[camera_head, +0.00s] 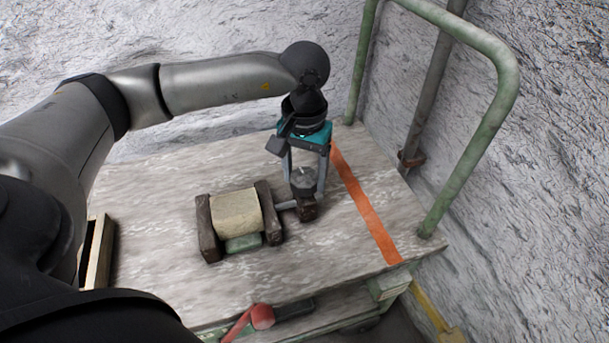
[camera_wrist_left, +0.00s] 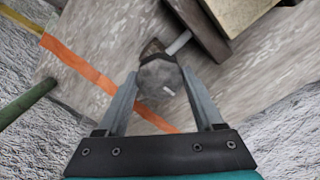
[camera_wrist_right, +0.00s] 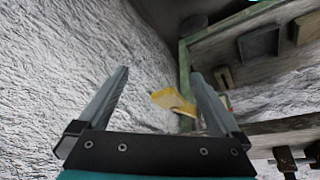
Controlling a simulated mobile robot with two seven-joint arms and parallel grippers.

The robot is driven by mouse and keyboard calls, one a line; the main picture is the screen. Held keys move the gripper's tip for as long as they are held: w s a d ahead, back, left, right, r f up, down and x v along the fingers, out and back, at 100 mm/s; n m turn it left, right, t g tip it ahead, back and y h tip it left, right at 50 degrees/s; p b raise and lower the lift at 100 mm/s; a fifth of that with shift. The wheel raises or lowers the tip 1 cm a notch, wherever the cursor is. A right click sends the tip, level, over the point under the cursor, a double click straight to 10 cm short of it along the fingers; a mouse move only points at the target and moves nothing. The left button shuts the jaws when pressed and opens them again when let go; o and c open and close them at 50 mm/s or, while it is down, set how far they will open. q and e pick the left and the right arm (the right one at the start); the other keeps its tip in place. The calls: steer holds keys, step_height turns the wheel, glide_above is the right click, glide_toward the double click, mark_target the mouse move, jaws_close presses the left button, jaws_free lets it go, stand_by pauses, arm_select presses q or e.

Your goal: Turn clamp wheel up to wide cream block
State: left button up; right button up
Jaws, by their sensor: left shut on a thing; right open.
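The grey clamp wheel (camera_head: 304,181) sits on a small dark brown block (camera_head: 308,210) on the cart top. My left gripper (camera_head: 304,188) points down with its fingers on either side of the wheel, shut on it. The wheel also shows between the fingertips in the left wrist view (camera_wrist_left: 158,78). A rod (camera_head: 286,205) runs from the brown block to the near brown jaw (camera_head: 268,212). The wide cream block (camera_head: 237,214) lies between this jaw and the far-left brown jaw (camera_head: 208,232), above a green piece (camera_head: 243,242). I cannot tell whether the jaw touches it. My right gripper (camera_wrist_right: 160,85) is open and empty.
The cart top (camera_head: 160,190) has an orange stripe (camera_head: 365,205) and a green handrail (camera_head: 480,130) at right. A wooden box (camera_head: 98,250) stands at the left edge. A red knob (camera_head: 262,316) is below the front edge. Bare surface surrounds the clamp.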

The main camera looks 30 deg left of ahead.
arm_select(q)
steer(key=m, duration=0.2)
steer(key=shift+m+b, duration=0.35)
steer(key=shift+m, duration=0.05)
steer(key=shift+m+b, duration=0.3)
steer(key=shift+m, duration=1)
arm_select(e)
steer(key=shift+w+a+r+t+y, duration=0.2)
steer(key=shift+w+a+t, duration=0.2)
steer(key=shift+w+a, duration=0.05)
steer(key=shift+w+a+r+t+y, duration=0.2)
steer(key=shift+w+a+t, duration=0.2)
arm_select(q)
steer(key=o, duration=1.4)
steer(key=shift+c, duration=0.2)
